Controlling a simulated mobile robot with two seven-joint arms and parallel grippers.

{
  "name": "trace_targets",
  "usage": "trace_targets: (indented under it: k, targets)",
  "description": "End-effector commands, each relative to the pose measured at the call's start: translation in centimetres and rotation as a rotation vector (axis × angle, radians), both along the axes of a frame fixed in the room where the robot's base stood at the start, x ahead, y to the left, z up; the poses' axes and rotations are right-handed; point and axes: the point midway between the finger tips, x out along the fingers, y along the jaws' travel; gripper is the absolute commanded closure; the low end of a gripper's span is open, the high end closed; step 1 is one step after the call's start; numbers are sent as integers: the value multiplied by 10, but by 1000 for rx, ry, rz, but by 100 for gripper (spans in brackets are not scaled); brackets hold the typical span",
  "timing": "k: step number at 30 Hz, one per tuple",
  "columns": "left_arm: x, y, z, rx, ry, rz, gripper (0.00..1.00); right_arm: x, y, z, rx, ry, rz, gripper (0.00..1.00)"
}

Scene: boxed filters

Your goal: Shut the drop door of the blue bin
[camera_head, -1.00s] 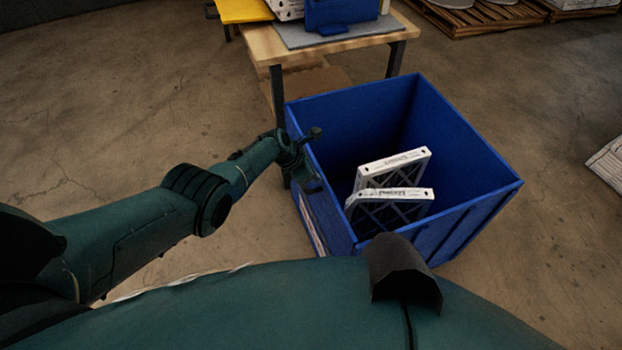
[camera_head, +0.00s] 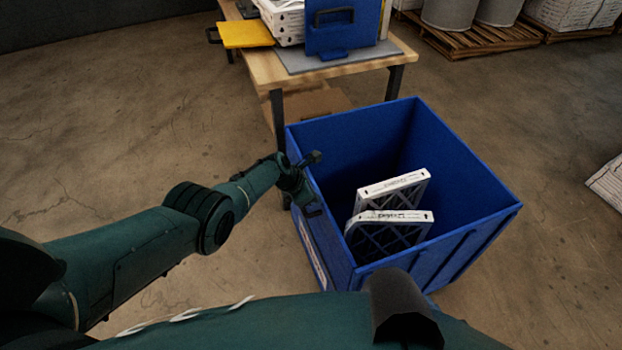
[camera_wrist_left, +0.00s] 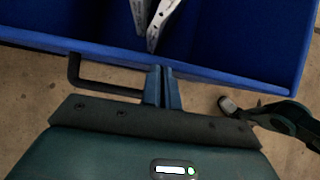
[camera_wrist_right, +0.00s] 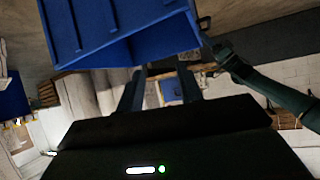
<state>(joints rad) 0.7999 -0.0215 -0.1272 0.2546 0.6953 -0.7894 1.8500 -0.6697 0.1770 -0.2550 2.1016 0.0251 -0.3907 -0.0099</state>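The blue bin (camera_head: 460,160) stands on the floor with white-framed filters (camera_head: 392,217) inside. Its left side, with a white label (camera_head: 308,245), looks upright and in line with the other walls. My left gripper (camera_head: 308,183) is at the outside of this side, near the top edge. In the left wrist view its fingers (camera_wrist_left: 163,88) are close together against the blue rim, with a black handle (camera_wrist_left: 92,85) beside them; contact is unclear. My right gripper (camera_wrist_right: 160,90) is open and empty in its wrist view, with the bin (camera_wrist_right: 120,30) above.
A wooden table (camera_head: 375,60) stands behind the bin, carrying a grey mat, a blue holder (camera_head: 330,30) and a yellow piece (camera_head: 247,35). Pallets (camera_head: 480,40) are at the back right. White stacked items (camera_head: 606,185) lie at the right edge. Floor on the left is clear.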

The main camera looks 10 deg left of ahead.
Motion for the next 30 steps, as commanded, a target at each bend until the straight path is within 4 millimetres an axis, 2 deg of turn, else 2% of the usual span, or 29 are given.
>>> trace_targets:
  k: [1,5,6,10,15,24,30]
  targets:
    - [-4,2,8,-5,0,1,100,-1,-2,9,-3,10,-9,64]
    - [-19,24,10,10,5,1,100,-5,-10,11,-17,50,-29,64]
    - [-13,15,26,6,-2,-4,100,-6,-14,10,-24,70,-43,64]
    - [-8,7,56,8,1,-5,100,-9,-21,13,-39,108,-63,64]
    - [-4,0,79,11,4,-5,100,-12,-22,11,-55,121,-53,64]
    - [0,-5,93,12,7,-6,100,-11,-21,7,-50,115,-54,64]
    - [-1,-5,95,14,7,-7,100,-11,-21,8,-49,115,-54,64]
